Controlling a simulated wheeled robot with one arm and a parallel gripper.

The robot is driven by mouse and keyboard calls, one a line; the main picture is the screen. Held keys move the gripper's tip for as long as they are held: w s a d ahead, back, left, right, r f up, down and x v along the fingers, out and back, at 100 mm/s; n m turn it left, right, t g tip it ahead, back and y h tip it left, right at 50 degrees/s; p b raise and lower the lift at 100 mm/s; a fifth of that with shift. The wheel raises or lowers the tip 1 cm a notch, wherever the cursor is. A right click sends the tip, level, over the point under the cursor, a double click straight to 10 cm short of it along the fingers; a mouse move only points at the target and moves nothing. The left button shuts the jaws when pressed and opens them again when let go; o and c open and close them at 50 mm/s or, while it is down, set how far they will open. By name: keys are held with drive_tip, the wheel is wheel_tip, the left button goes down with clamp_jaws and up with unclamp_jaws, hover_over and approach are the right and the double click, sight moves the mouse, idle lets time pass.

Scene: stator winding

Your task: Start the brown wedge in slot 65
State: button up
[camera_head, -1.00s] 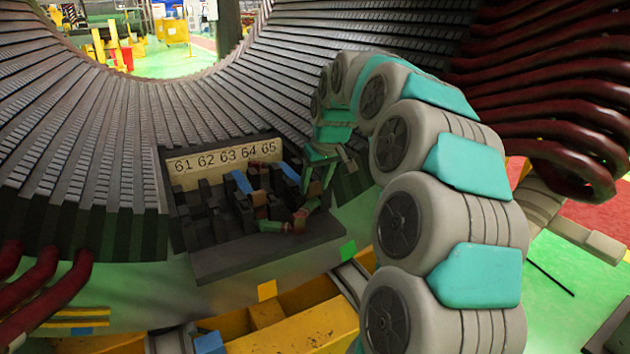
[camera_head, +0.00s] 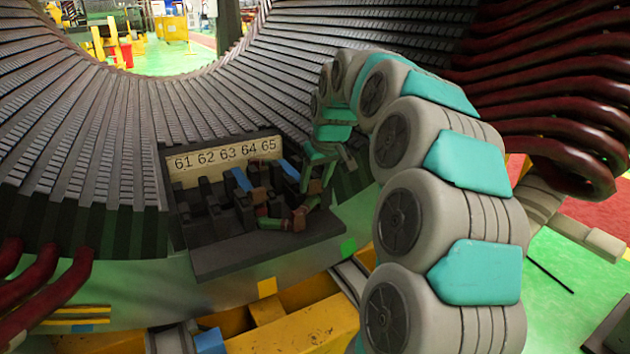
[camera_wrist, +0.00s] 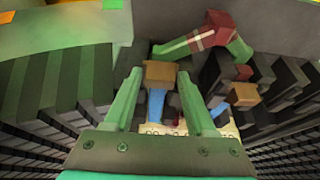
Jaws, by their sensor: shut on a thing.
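The brown wedge (camera_wrist: 160,74) shows between my green fingertips in the wrist view, with a blue strip (camera_wrist: 157,106) running from it toward the numbered plate. My gripper (camera_wrist: 160,78) is shut on the wedge. In the head view my gripper (camera_head: 317,182) is at the right end of the slot block, by label 65 on the cream plate (camera_head: 222,161). The wedge (camera_head: 312,202) is small there and partly hidden by the fingers. I cannot tell whether its tip is inside slot 65.
Another brown block (camera_wrist: 243,95) with a blue strip (camera_wrist: 217,113) sits in a neighbouring slot. A green and red angled piece (camera_wrist: 210,36) lies across the block's front. Dark slot walls (camera_head: 208,192) stand close around. Dark red coils (camera_head: 560,100) are at the right.

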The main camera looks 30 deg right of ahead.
drive_tip(key=shift+w, duration=0.55)
drive_tip(key=o, duration=1.4)
drive_tip(key=shift+o, duration=0.2)
